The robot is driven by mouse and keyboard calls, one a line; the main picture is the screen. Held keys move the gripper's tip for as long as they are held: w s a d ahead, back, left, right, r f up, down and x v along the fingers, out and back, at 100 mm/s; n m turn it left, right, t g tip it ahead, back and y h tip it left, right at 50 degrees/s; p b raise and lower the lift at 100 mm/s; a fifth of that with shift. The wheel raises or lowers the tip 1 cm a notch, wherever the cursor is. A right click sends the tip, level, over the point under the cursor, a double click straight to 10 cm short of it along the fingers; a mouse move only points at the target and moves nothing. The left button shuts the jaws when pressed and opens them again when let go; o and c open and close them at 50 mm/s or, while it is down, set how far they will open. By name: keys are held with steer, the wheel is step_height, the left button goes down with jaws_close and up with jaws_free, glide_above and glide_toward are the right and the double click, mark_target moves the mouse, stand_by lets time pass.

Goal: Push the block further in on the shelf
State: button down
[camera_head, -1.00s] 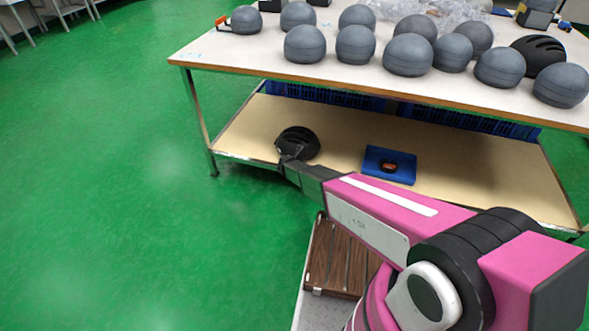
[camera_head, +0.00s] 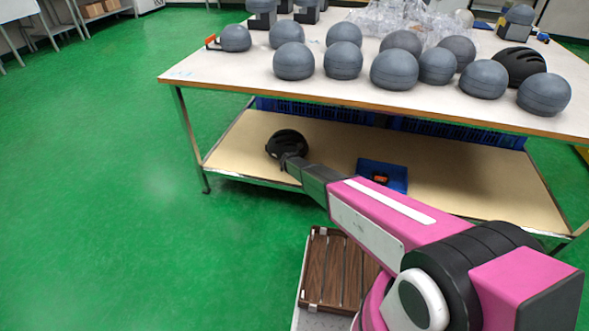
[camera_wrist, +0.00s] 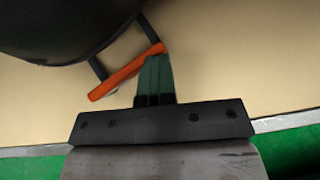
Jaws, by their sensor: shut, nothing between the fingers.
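No plain block shows on the lower shelf (camera_head: 440,190). A black helmet-like object (camera_head: 288,142) sits near its left end, a little in from the front edge. In the wrist view its dark rounded body (camera_wrist: 60,25) fills the top left, with two dark straps joined by an orange bar (camera_wrist: 125,72). My gripper (camera_head: 288,161) reaches in from the front right, low over the shelf. Its closed fingertips (camera_wrist: 155,62) are at the right part of the orange bar and seem to touch it. Nothing is held between the fingers.
A blue tray (camera_head: 398,182) with a small dark and orange item lies to the right on the shelf. Blue crates (camera_head: 460,132) line the shelf's back. Shelf space behind the helmet looks partly clear.

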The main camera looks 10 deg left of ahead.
steer(key=shift+s+f, duration=0.1)
steer(key=shift+s+a, duration=0.1)
steer(key=shift+s, duration=0.2)
steer(key=s, duration=0.3)
steer(key=shift+s+a, duration=0.2)
steer(key=shift+s, duration=0.05)
steer(key=v, duration=1)
steer(key=shift+w, duration=0.1)
